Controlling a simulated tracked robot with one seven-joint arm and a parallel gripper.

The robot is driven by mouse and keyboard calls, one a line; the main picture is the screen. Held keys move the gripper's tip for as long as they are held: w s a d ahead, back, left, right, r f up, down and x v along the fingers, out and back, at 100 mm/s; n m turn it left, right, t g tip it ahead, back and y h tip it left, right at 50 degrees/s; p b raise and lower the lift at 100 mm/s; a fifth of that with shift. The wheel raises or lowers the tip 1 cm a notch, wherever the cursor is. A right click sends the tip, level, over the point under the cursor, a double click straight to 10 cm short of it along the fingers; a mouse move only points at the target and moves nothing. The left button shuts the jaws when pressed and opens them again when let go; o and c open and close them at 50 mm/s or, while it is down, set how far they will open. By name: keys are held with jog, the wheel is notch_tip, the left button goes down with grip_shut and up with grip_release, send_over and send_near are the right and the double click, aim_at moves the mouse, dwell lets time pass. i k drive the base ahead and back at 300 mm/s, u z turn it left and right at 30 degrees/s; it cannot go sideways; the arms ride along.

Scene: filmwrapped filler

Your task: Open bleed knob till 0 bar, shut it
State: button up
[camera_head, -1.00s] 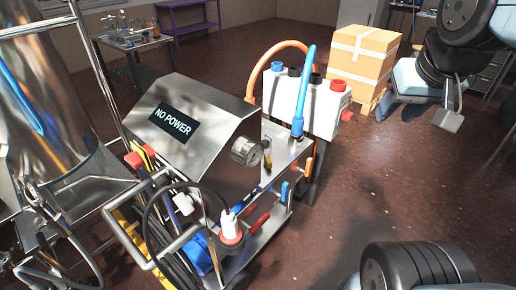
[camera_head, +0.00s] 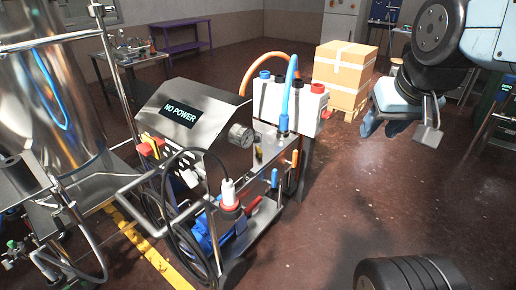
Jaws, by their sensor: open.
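A steel filling machine (camera_head: 208,96) on a cart stands left of centre, with a small display (camera_head: 180,110) reading "NO POWER". A round pressure gauge (camera_head: 241,134) is on its right side; its needle is too small to read. A small brass-coloured fitting (camera_head: 258,154) shows just below and right of the gauge; I cannot tell whether it is the bleed knob. My gripper (camera_head: 401,124) hangs at the upper right, open and empty, pointing down. It is well apart from the machine and nearer the camera.
A white box (camera_head: 300,108) with coloured caps and blue and orange hoses stands behind the gauge. Cartons (camera_head: 343,75) sit on a pallet behind. A white plug (camera_head: 228,192) and black cables hang at the cart's front. A steel tank stands left.

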aim_at(259, 153)
jog(key=u, duration=0.2)
jog(key=i, duration=1.05)
jog(key=z, duration=0.45)
